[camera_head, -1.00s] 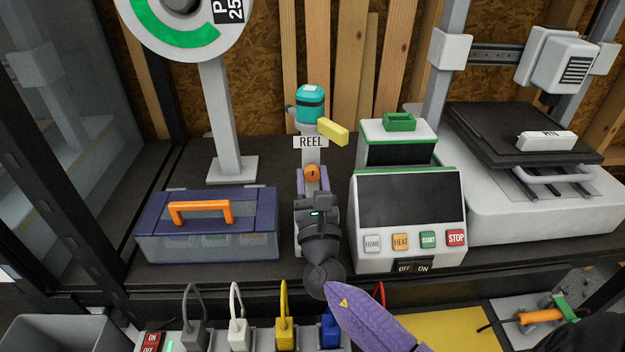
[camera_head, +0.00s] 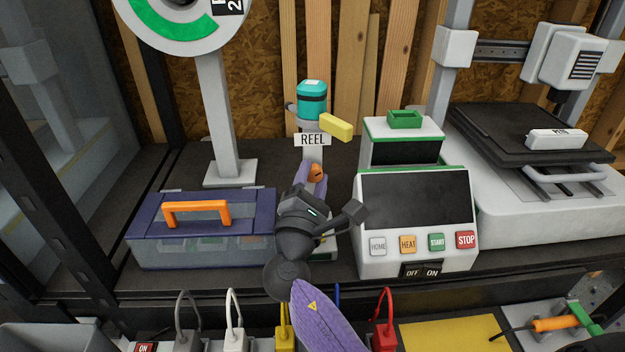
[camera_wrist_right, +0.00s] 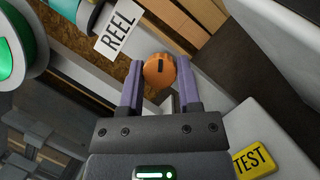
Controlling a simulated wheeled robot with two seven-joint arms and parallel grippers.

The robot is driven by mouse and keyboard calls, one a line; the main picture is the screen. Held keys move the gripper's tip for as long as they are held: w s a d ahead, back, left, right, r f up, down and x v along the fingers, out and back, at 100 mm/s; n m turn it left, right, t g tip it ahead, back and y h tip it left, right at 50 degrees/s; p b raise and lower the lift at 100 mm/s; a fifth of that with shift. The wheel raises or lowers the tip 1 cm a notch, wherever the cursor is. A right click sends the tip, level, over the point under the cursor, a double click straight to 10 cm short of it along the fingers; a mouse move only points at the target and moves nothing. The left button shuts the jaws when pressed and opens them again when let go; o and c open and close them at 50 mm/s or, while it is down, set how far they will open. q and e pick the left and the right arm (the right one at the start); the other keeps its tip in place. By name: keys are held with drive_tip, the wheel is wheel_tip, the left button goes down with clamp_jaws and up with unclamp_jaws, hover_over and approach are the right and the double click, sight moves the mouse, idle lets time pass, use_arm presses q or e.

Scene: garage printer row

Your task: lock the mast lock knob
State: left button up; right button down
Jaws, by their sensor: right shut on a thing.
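The mast lock knob (camera_head: 315,172) is orange with a dark line on its face. It sits just below the white REEL label (camera_head: 313,140). In the right wrist view the knob (camera_wrist_right: 159,72) lies between the purple fingertips of my right gripper (camera_wrist_right: 160,84), and its dark line shows there. My right gripper (camera_head: 314,178) is shut on the knob, its body slanting down to the left and hiding the lower part of the post. My left gripper is not in view.
A teal-topped cylinder (camera_head: 312,100) and a yellow block (camera_head: 336,127) are above the knob. A purple case (camera_head: 165,245) with an orange handle stands left. The control box (camera_head: 467,208) with HEAT, START and STOP buttons stands close on the right.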

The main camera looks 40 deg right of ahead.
drive_tip(key=m+g, duration=0.1)
drive_tip(key=m, duration=0.3)
drive_tip(key=shift+g, duration=0.4)
drive_tip(key=shift+r+m+g+p, duration=0.1)
drive_tip(key=shift+m+g+p, duration=0.25)
drive_tip(key=shift+m, duration=0.45)
drive_tip(key=shift+m+y, duration=0.3)
drive_tip(key=shift+m, duration=0.4)
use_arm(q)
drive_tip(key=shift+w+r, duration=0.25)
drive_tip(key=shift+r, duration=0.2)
use_arm(e)
drive_tip(key=shift+m+g, duration=0.3)
drive_tip(key=shift+g, duration=0.05)
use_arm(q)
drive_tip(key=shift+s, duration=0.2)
use_arm(e)
drive_tip(key=c, duration=0.6)
unclamp_jaws()
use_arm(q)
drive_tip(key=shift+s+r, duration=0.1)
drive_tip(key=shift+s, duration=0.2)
use_arm(e)
drive_tip(key=o, duration=0.3)
